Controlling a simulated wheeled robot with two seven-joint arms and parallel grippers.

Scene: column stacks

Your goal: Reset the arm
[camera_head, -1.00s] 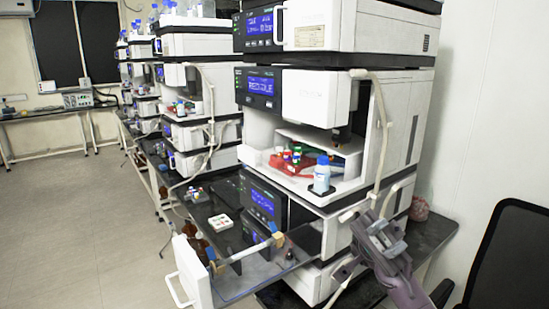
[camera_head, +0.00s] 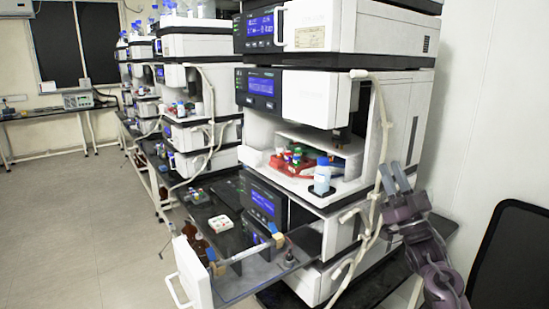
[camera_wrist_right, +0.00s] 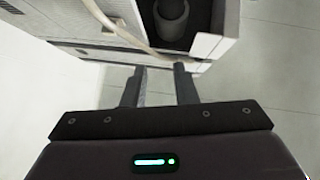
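My right arm (camera_head: 440,265) rises from the lower right in the head view, in front of the right side of the white instrument stack. Its gripper (camera_head: 393,178) points up, beside the stack's side wall and a pale hose. In the right wrist view the two fingers (camera_wrist_right: 160,72) stand apart with nothing between them, so it is open and empty. They point toward a white casing and a dark round tube, and do not appear to touch either. My left arm and gripper are not in view.
The instrument stack (camera_head: 310,105) holds a blue-capped bottle (camera_head: 322,176) and colored vials. An open drawer (camera_head: 240,275) sticks out at the front. A pale hose (camera_head: 382,120) hangs by my right gripper. A black chair (camera_head: 510,260) stands at right. The floor at left is clear.

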